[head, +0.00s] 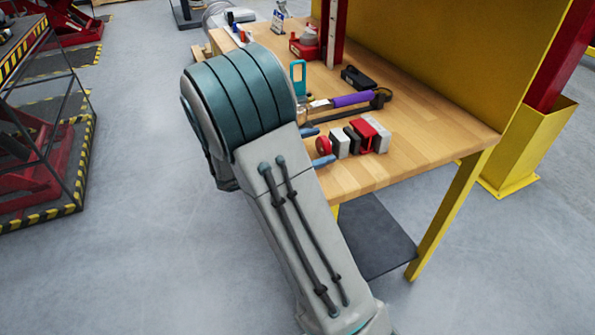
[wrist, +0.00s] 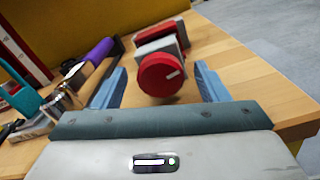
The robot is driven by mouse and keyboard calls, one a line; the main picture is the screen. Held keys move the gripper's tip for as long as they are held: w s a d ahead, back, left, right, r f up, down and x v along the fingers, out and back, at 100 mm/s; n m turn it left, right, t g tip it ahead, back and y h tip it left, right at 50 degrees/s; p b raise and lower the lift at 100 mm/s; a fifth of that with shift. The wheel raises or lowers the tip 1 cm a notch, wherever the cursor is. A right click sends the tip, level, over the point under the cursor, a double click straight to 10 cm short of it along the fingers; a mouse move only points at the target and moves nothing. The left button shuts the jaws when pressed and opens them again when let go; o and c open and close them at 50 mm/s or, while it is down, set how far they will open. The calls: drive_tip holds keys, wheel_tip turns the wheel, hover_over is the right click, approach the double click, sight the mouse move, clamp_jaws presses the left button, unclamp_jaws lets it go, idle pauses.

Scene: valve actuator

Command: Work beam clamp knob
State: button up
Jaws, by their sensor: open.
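The beam clamp knob is a round red knob (wrist: 162,75) with a pale line on its face. It sits at the near end of a row of grey and red blocks; it also shows in the head view (head: 323,146). My gripper (wrist: 162,82) is open, its two blue fingers standing to the left and right of the knob, with visible gaps on both sides. In the head view the blue fingertips (head: 317,146) show at the knob's sides, while my arm hides the rest of the gripper. I cannot tell how far the fingertips reach past the knob face.
The device stands on a wooden workbench (head: 430,140) with a yellow back panel (head: 440,50). A purple-handled tool (head: 352,99), a teal item (head: 298,75) and a black object (head: 357,77) lie behind it. The bench's right part is clear.

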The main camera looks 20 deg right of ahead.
drive_tip(key=n+p, duration=0.1)
drive_tip(key=n, duration=0.2)
drive_tip(key=shift+r, duration=0.15)
drive_tip(key=a, duration=1.4)
drive_tip(key=s+d+r+m+g+y+p, duration=0.35)
drive_tip(key=s+d+m+y+p, duration=0.2)
drive_tip(key=s+m+y, duration=0.6)
drive_tip(key=s+a+r+m+t+y+p, duration=0.3)
drive_tip(key=s+r+m+t+y, duration=0.2)
drive_tip(key=s+r+m+y, duration=0.1)
drive_tip(key=shift+s+a+r, duration=0.25)
drive_tip(key=shift+s+r, duration=0.3)
drive_tip(key=shift+m+t, duration=0.25)
drive_tip(key=shift+m, duration=0.1)
